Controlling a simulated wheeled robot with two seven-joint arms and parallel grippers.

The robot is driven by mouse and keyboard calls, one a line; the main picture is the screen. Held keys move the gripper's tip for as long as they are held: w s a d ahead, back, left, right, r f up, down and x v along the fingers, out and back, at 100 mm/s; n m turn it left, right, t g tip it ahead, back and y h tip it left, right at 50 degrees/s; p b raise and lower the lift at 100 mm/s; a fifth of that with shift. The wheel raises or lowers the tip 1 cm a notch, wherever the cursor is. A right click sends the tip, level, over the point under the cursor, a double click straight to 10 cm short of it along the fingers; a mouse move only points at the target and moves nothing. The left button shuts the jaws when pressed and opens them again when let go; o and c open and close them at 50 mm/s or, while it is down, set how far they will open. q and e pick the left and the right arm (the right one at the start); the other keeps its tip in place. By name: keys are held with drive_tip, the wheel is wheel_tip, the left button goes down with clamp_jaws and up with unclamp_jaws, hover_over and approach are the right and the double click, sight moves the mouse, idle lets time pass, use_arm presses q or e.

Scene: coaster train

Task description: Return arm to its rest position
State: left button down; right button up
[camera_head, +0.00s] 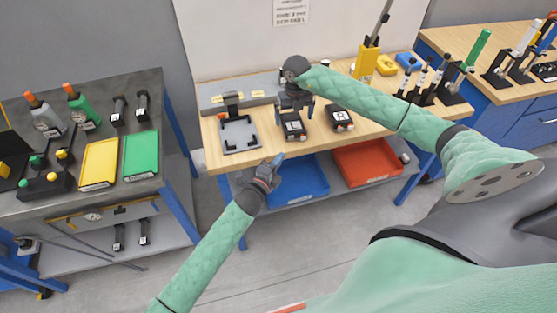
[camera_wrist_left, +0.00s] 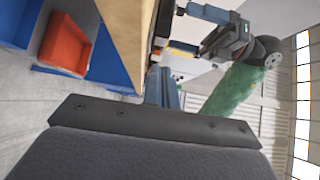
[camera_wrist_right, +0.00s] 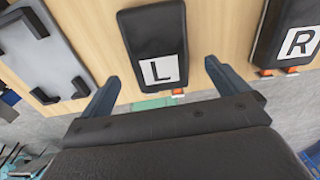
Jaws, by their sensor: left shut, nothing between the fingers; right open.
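My left gripper (camera_head: 276,162) is shut and empty at the front edge of the wooden workbench (camera_head: 215,160). Its closed fingers show in the left wrist view (camera_wrist_left: 162,85). My right gripper (camera_head: 295,104) is open over the bench, its fingers spread on either side of the black block labelled L (camera_wrist_right: 155,45) in the right wrist view, with no visible grip on it. The L block (camera_head: 293,127) lies on the bench, and the black block labelled R (camera_wrist_right: 290,35) lies to its right, also in the head view (camera_head: 341,119).
A grey plate with black corner brackets (camera_head: 240,135) lies left of the L block. Blue (camera_head: 298,180) and red (camera_head: 367,162) bins stand under the bench. A dark tool table (camera_head: 120,150) stands at the left. Open floor lies in front of the bench.

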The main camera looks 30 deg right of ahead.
wheel_tip(320, 180, up, 7)
idle(0.3)
